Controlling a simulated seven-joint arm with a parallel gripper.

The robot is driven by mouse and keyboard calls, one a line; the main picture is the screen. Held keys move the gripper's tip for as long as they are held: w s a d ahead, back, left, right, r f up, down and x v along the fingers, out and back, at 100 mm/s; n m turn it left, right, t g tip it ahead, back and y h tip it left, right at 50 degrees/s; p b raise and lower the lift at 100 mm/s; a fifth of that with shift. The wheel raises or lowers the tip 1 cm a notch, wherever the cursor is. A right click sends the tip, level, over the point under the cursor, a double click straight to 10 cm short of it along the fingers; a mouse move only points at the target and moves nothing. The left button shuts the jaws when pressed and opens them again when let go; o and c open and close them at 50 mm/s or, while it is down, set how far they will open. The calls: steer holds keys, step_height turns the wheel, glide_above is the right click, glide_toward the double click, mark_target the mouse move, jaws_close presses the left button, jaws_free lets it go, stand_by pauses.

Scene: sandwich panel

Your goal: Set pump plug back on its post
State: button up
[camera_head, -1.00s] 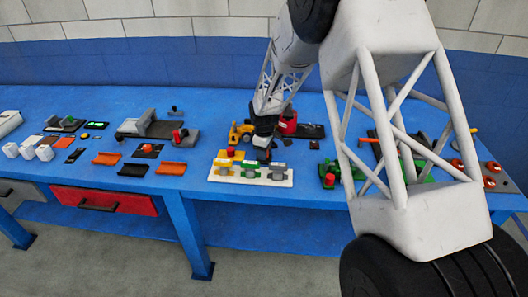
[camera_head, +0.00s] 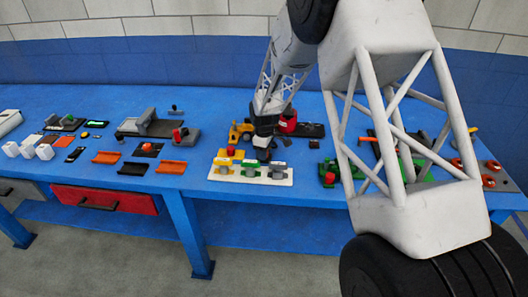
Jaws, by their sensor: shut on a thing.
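My gripper (camera_head: 264,151) points down over the right part of the white panel (camera_head: 226,178) near the table's front edge. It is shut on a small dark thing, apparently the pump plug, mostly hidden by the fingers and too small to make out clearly. The panel carries a yellow holder (camera_head: 223,169), a green holder (camera_head: 250,170) and a grey holder (camera_head: 277,171) in a row. The gripper is just behind and between the green and grey holders. I cannot pick out the post or tell whether the held thing touches anything.
A yellow toy-like vehicle (camera_head: 241,131) and a red block (camera_head: 288,122) stand close behind my gripper. A red-topped part (camera_head: 230,151) is left of it. Orange trays (camera_head: 171,167) lie further left. Green parts (camera_head: 328,170) stand to the right, partly behind my arm.

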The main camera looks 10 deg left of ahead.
steer(key=o, duration=1.4)
steer(key=shift+o, duration=0.2)
steer(key=shift+r, duration=0.15)
steer(key=shift+r, duration=3.6)
